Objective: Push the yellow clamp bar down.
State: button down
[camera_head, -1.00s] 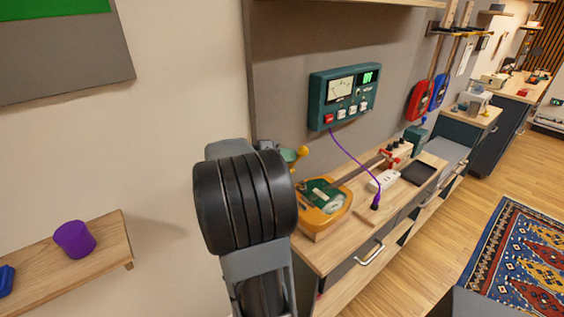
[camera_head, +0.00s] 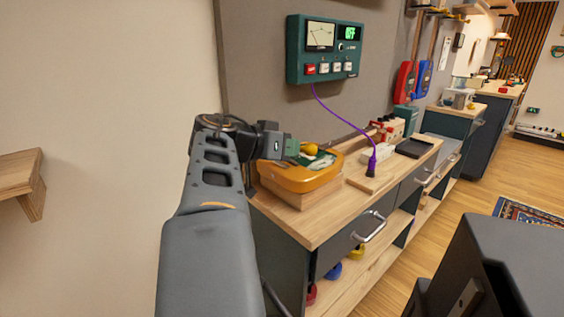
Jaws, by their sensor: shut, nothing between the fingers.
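The yellow clamp bar shows only as a rounded yellow end (camera_head: 310,149) over the orange case (camera_head: 298,178), which has a green board on top and sits on the wooden bench. The rest of the bar is hidden behind my gripper, so its tilt is hard to tell. My gripper (camera_head: 289,148) is shut and empty. It points right, just left of the yellow end and over the back left of the case. I cannot tell whether it touches the bar.
A green meter panel (camera_head: 325,50) hangs on the wall, with a purple cable (camera_head: 342,117) running down to a plug on a wooden block (camera_head: 372,180). A wall shelf (camera_head: 22,180) is at left.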

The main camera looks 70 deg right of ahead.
notch_tip(320, 180, down, 6)
jog(key=s+m+b, duration=0.1)
jog(key=b, duration=0.6)
jog(key=shift+a+t+b, duration=0.2)
jog(key=shift+t+b, duration=0.2)
jog(key=shift+f, duration=0.1)
jog(key=shift+a, duration=0.15)
